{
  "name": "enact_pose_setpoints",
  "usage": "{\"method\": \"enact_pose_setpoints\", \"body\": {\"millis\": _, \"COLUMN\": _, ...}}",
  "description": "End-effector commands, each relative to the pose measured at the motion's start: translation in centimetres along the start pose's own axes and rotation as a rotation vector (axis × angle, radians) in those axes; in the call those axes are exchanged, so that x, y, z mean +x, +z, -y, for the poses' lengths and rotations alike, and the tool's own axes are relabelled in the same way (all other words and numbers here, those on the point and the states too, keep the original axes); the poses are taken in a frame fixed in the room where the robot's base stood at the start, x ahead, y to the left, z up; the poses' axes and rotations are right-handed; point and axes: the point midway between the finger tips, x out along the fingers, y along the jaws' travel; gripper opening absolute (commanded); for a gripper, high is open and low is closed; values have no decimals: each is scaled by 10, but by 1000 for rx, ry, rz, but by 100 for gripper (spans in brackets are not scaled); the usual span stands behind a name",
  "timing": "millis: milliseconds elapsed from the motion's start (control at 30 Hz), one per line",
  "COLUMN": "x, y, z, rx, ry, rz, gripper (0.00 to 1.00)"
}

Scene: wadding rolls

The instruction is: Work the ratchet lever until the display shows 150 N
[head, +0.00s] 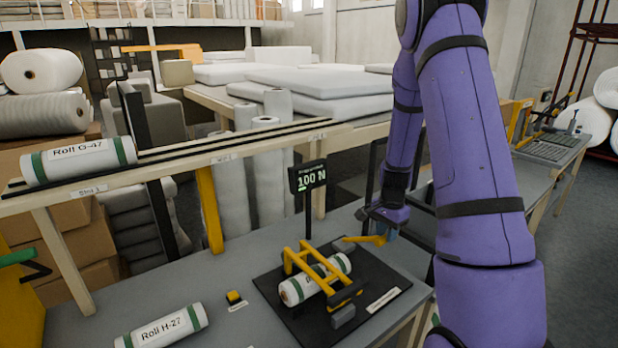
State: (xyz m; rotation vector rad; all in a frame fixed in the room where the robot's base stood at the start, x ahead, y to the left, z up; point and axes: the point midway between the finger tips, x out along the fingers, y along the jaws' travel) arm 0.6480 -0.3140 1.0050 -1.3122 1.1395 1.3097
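The display (308,177) stands on a post behind the press and reads 100 N. A yellow press frame (318,262) sits on a black base plate (375,275) on the grey bench. A white roll with green bands (298,290) lies under the frame's bars. The yellow ratchet lever (366,239) sticks out to the right from the back of the frame. My gripper (384,236) is at the lever's right end, at the end of my purple arm. Its fingers are small and partly hidden, so I cannot tell whether they are closed on the lever.
Roll H-27 (162,328) lies at the bench's front left, near a small black and yellow block (235,298). Roll G-47 (80,160) lies on a raised rail shelf (225,158) at left. The bench between block and shelf is clear.

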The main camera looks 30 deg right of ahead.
Motion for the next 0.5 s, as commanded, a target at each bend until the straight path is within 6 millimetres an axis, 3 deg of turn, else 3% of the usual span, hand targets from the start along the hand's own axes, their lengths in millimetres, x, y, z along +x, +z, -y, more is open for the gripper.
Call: {"method": "enact_pose_setpoints", "body": {"millis": 500, "x": 25, "y": 0, "z": -11, "rx": 1, "ry": 1, "rz": 1, "gripper": 28}}
